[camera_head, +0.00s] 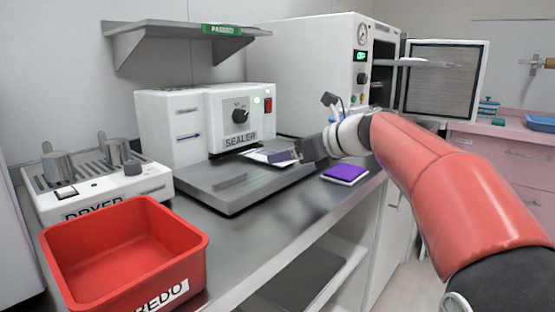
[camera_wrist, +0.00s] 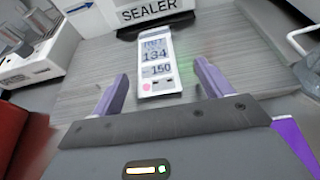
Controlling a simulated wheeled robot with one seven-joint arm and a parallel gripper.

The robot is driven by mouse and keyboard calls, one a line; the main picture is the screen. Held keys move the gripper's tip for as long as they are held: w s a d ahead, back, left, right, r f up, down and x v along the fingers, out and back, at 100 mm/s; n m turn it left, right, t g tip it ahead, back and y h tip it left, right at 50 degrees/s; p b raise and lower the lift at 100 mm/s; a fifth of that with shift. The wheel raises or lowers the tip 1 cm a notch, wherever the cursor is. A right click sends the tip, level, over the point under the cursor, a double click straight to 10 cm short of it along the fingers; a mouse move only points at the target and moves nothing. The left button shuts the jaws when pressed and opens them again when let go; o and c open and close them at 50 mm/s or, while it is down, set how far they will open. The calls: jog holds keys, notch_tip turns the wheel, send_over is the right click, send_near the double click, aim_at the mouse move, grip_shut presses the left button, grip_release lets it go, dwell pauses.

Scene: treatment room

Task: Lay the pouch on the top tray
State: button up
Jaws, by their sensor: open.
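The pouch (camera_wrist: 156,60), a white strip printed with numbers and a pink dot, lies on the grey plate in front of the sealer (camera_head: 237,120). In the head view the pouch (camera_head: 258,154) is partly hidden by my gripper (camera_head: 283,156). In the wrist view my gripper (camera_wrist: 160,82) is open, its two purple fingers apart on either side of the pouch's near end. A tray (camera_head: 425,63) sticks out of the white steriliser, whose door (camera_head: 447,85) is open; lower trays are largely hidden.
A red bin (camera_head: 125,255) and a dryer (camera_head: 95,180) stand at left. A shelf (camera_head: 180,35) with a green sign overhangs the sealer. The counter's front strip is mostly clear.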

jog(key=x, duration=0.5)
jog(key=shift+s+a+r, duration=0.2)
jog(key=shift+a+r, duration=0.05)
jog(key=shift+a, duration=0.05)
jog(key=c, duration=1.1)
